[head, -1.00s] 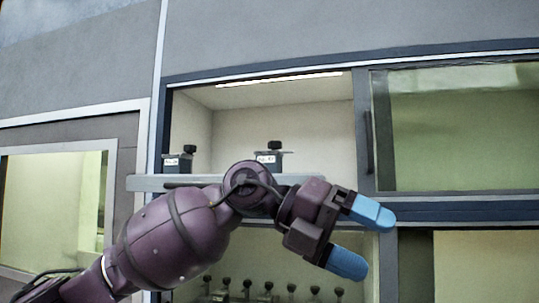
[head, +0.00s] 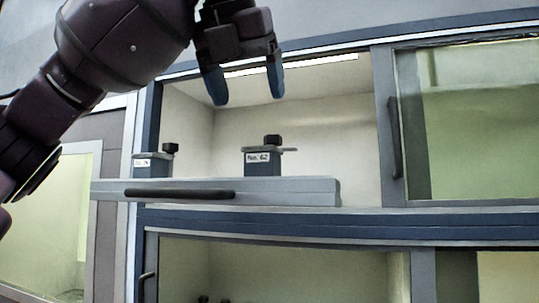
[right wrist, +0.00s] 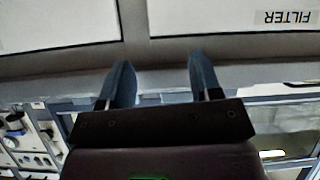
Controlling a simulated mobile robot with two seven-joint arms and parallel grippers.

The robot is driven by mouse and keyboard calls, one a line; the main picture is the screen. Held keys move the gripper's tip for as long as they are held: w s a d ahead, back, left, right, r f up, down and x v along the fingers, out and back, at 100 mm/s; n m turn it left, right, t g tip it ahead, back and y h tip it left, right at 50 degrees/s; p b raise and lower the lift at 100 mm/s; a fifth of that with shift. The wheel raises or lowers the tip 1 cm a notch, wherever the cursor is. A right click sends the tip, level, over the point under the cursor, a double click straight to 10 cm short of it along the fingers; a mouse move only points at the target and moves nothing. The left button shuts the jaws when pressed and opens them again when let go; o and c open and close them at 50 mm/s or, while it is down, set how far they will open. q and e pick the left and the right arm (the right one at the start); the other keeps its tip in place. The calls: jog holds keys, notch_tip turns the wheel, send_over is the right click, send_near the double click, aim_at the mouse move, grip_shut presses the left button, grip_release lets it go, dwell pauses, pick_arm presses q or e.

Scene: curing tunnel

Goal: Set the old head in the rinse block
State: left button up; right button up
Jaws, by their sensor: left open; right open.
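Two dark grey-blue blocks with black knobs on top stand in the open upper cabinet bay. The right block (head: 263,163) has a white label that seems to read "Pos. 62"; the left block (head: 152,165) has a label too small to read. I cannot tell whether either is the old head, and no rinse block can be made out. My left gripper (head: 248,100) is open and empty, its blue fingers pointing down, in front of the bay's top and higher in the picture than the right block. My right gripper (right wrist: 158,75) is open and empty in the right wrist view.
A grey shelf or tray front (head: 280,192) with a dark bar handle (head: 180,194) crosses below the blocks. A sliding glass panel (head: 467,125) covers the right side. White panels, one marked "FILTER" (right wrist: 285,18), fill the top of the right wrist view.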

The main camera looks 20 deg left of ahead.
aim_at(262, 147)
pick_arm(q)
jog(key=b+x, duration=0.3)
jog(key=x, duration=0.4)
jog(key=shift+s+b, duration=0.2)
jog(key=shift+b, duration=0.1)
jog(key=shift+x, duration=1.3)
jog(key=shift+w+f+b, duration=0.1)
jog(key=shift+w+b, duration=0.05)
jog(key=shift+b, duration=0.15)
pick_arm(e)
notch_tip(262, 147, down, 3)
jog(key=shift+w, duration=0.1)
